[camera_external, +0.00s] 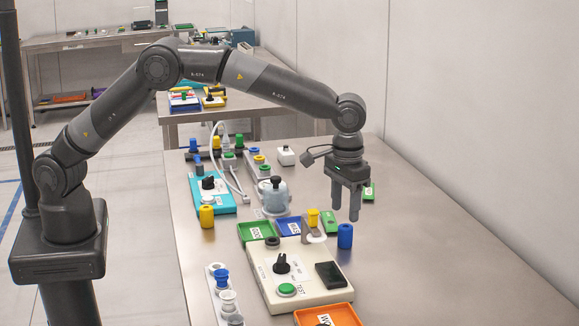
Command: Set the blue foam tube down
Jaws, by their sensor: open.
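A blue foam tube (345,237) stands upright on the metal table, just right of the cream test box. My gripper (345,212) is open, with its two dark fingers pointing down. In the picture the fingertips are just above the tube's top, and nothing shows between them. The fingers look apart from the tube, but the depth between them is hard to judge from this one view.
The cream test box (301,268) has a black knob and green button. Green (258,231), blue (288,226) and orange (324,315) trays stand around it. A yellow tube (207,217) stands left. The table's right side (450,260) is clear.

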